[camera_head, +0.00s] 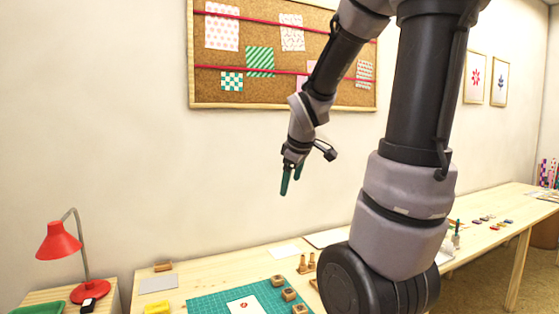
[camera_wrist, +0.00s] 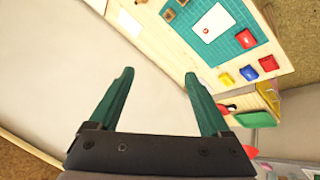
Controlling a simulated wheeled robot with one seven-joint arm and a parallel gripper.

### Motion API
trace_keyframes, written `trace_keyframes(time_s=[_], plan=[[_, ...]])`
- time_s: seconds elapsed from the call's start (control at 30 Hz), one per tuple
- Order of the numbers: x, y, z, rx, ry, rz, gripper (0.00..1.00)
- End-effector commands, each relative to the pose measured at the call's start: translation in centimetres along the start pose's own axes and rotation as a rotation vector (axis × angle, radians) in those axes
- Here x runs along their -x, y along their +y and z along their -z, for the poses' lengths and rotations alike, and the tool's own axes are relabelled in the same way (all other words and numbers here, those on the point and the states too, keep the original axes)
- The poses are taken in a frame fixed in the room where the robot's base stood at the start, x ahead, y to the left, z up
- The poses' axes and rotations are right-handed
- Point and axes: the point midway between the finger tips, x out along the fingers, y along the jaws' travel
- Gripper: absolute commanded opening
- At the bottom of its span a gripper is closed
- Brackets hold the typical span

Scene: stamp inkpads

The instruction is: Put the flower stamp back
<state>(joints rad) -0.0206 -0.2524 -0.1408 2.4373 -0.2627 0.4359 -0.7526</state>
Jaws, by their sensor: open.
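My gripper (camera_head: 291,186) is open and empty, raised in front of the wall above the table. In the wrist view its two green fingers (camera_wrist: 159,75) stand apart with nothing between them. Several wooden stamp blocks (camera_head: 278,281) stand at the right side of the teal mat (camera_head: 207,304), far below my gripper. One wooden block also shows in the wrist view (camera_wrist: 168,15). I cannot tell which stamp is the flower one. A white sheet (camera_head: 251,298) with a small red mark lies on the mat; it also shows in the wrist view (camera_wrist: 217,22).
Red (camera_wrist: 269,63), blue (camera_wrist: 249,73) and yellow (camera_wrist: 226,80) inkpads lie along the mat's edge. A red lamp (camera_head: 60,243) is at the left. My arm hides part of the table. The air around my gripper is clear.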

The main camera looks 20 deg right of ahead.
Motion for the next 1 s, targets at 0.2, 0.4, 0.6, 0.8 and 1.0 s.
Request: trace_keyframes(time_s=[0.2,0.4,0.6,0.8,1.0], plan=[[9.8,-5.7,0.1,-0.647,0.079,0.118,0.81],[14.5,-9.9,-0.3,-0.99,0.088,0.231,0.81],[15.6,-11.1,-0.5,-1.078,0.079,0.266,0.81],[15.5,-11.1,-0.5,-1.076,0.08,0.265,0.81],[15.5,-11.0,-0.5,-1.074,0.08,0.264,0.81]])
